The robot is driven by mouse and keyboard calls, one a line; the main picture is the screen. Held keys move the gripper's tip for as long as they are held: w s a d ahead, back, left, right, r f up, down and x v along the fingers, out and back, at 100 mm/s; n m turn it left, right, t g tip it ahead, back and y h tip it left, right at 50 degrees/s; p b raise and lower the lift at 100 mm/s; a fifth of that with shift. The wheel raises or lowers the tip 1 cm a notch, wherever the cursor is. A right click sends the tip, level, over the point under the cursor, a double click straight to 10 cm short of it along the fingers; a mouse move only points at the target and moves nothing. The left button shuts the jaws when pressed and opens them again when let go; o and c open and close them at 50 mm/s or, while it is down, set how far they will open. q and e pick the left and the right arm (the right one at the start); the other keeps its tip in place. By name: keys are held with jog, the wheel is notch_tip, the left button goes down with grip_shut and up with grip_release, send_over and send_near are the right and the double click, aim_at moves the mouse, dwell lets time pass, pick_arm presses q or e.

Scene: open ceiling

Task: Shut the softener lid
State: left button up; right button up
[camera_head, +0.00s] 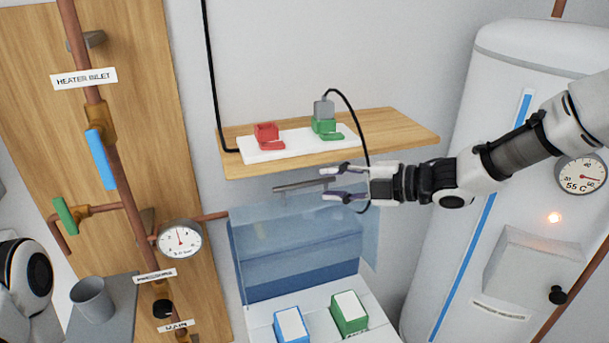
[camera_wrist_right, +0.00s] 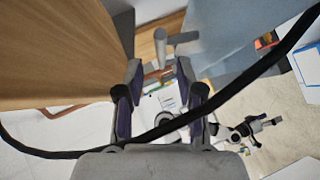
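The softener lid (camera_head: 300,240) is a translucent blue panel. It stands raised at the back of the white softener cabinet (camera_head: 376,290), whose opening shows dark blue. A grey bar handle (camera_head: 300,186) is at the lid's top edge; it also shows in the right wrist view (camera_wrist_right: 162,42), beyond the fingertips. My right gripper (camera_head: 326,183) is open, with its fingers pointing left beside the handle's right end. Nothing shows between the fingers (camera_wrist_right: 158,78). Whether they touch the handle is unclear. My left gripper is out of view; only part of my left arm shows at lower left.
A wooden shelf (camera_head: 400,130) above holds red (camera_head: 266,134) and green (camera_head: 324,125) sockets. A black cable (camera_head: 352,112) hangs from the grey plug and passes close to my right gripper. Blue (camera_head: 291,325) and green (camera_head: 349,313) boxes sit on the cabinet's front. The white tank (camera_head: 475,150) stands right.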

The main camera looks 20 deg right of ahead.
aim_at(316, 183)
jog(key=x, duration=0.3)
jog(key=p+x, duration=0.1)
jog(key=x, duration=0.1)
jog(key=shift+w+d+f, duration=0.2)
jog(key=shift+w, duration=0.15)
jog(key=shift+s+a, duration=0.1)
jog(key=shift+s, duration=0.05)
jog(key=shift+s+r, duration=0.1)
jog(key=shift+c, duration=1)
grip_shut()
